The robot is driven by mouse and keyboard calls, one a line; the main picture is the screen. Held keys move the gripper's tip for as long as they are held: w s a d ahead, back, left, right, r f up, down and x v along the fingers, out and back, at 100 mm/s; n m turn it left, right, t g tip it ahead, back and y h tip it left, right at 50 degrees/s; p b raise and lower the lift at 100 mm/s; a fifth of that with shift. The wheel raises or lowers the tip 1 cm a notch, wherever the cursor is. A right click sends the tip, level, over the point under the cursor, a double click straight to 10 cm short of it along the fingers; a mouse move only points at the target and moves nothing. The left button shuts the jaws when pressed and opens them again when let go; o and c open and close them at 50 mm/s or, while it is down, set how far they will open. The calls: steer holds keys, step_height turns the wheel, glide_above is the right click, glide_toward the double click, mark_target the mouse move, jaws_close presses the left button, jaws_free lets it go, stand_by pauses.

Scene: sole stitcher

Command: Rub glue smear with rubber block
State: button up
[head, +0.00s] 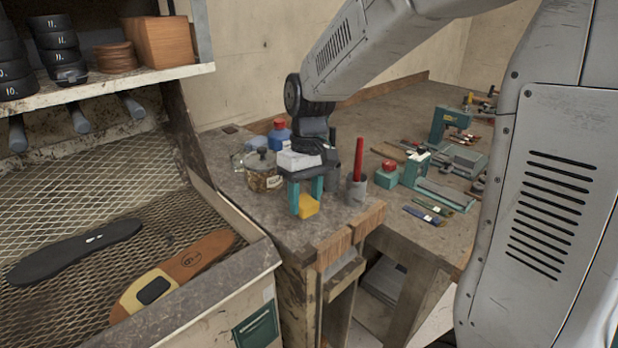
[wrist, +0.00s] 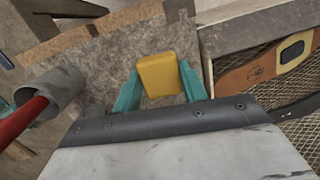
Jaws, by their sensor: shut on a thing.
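My gripper (head: 306,190) points down over the near corner of the workbench, its teal fingers shut on a yellow block, the rubber block (head: 309,207). In the wrist view, the block (wrist: 160,75) sits between the fingertips (wrist: 158,88). I cannot tell whether it touches the bench top. A brown sole (head: 200,255) lies on the mesh tray at lower left, apart from my gripper. Its near end is yellow with a dark rounded patch (head: 154,290); I cannot tell whether this is the glue smear. The sole (wrist: 262,73) also shows at the wrist view's right.
A grey cup with a red stick (head: 357,188) stands close right of my gripper. A glass jar (head: 263,172) stands close left. A black sole (head: 75,250) lies on the mesh tray (head: 60,300). The tray's raised edge (head: 215,300) lies between bench and soles.

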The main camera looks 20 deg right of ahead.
steer(key=shift+r, duration=2.25)
steer(key=shift+s, duration=0.15)
